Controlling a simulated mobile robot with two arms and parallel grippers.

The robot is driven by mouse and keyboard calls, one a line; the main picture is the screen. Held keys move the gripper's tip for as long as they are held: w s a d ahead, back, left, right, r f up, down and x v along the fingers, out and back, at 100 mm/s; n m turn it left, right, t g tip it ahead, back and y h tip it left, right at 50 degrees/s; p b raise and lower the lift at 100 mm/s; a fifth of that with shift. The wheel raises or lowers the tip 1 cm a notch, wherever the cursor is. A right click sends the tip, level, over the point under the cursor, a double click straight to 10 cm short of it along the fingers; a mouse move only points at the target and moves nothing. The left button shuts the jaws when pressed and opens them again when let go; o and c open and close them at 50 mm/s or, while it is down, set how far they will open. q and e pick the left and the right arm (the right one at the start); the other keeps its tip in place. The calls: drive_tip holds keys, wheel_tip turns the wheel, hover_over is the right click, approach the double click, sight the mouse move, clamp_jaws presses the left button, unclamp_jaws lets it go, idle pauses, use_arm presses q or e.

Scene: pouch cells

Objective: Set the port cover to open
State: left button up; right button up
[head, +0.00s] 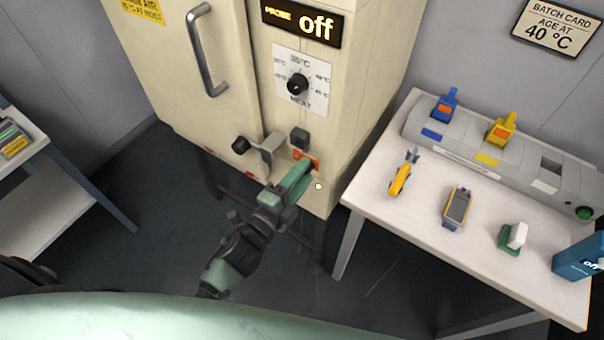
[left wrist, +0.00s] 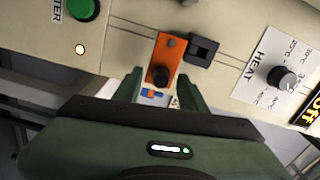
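The orange port cover (head: 305,158) is a small plate on the cabinet front, below the heat dial, partly hidden by my gripper in the head view. In the left wrist view the cover (left wrist: 165,52) shows a grey pin at its upper end and a black knob (left wrist: 160,77) at its lower end. My left gripper (head: 298,177) is at the cabinet front; in the left wrist view its two fingers (left wrist: 160,88) are apart, one on each side of the knob end. Whether they touch it I cannot tell. My right gripper is not in view.
A black block (head: 299,137) sits beside the cover, and a latch with a black knob (head: 241,145) is left of it. The heat dial (head: 298,84) and a display (head: 303,22) reading off are above. A white table (head: 420,235) with several tools stands right.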

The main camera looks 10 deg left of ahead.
use_arm(q)
drive_tip(key=b+v, duration=0.2)
drive_tip(key=v, duration=0.6)
drive_tip(key=shift+w, duration=0.1)
idle(0.4)
drive_tip(key=s+a+f+n+g+y, duration=0.1)
drive_tip(key=s+a+f+n+g, duration=0.15)
drive_tip(key=f, duration=0.75)
drive_tip(key=s+a+f+n+g+y, duration=0.1)
drive_tip(key=s+f+n+g+y, duration=0.2)
drive_tip(key=f, duration=0.8)
drive_tip(key=s+a+f+n+g, duration=0.2)
drive_tip(key=s+f+n, duration=0.15)
drive_tip(key=f, duration=0.65)
drive_tip(key=s+a+f+n+g+y, duration=0.1)
drive_tip(key=s+f+n+g, duration=0.3)
drive_tip(key=s+f, duration=0.5)
drive_tip(key=s+a+f+n+g+y, duration=0.1)
drive_tip(key=s+a+f+n+g, duration=0.2)
drive_tip(key=s+f, duration=0.6)
drive_tip(key=s+n+g, duration=0.1)
drive_tip(key=s+n, duration=0.1)
drive_tip(key=s, duration=0.5)
drive_tip(key=shift+a+f, duration=0.15)
drive_tip(key=shift+a, duration=0.15)
